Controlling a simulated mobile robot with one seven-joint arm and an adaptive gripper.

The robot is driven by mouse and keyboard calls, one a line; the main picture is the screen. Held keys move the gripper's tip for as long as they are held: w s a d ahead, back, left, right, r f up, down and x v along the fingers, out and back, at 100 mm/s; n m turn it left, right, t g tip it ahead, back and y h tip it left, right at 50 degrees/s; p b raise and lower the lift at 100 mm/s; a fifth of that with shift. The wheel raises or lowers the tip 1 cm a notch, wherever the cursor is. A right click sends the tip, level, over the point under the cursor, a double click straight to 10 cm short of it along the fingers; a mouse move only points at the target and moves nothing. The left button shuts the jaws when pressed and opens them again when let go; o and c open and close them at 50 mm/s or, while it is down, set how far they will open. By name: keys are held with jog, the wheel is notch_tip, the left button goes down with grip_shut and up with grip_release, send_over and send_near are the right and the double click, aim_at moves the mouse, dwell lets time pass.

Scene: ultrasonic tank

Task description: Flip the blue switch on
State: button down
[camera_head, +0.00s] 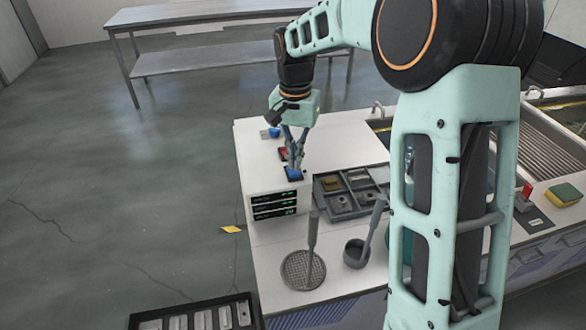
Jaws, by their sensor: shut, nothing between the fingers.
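A red switch (283,153) lies just behind, and another blue part (274,132) is farther back.
A grey tray with compartments (345,203) is right of the switches. A strainer (303,270) and a pot (356,253) with upright handles stand in front. Sinks (565,118) lie at the right. My arm hides much of the counter's middle. A steel table (200,18) stands behind.

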aim_at(295, 172)
jog(key=shift+f+b, duration=0.75)
jog(key=shift+f, duration=0.45)
dwell(0.3)
jog(key=shift+r, duration=0.1)
jog(key=shift+r+p, duration=2.85)
jog(key=shift+r, duration=0.6)
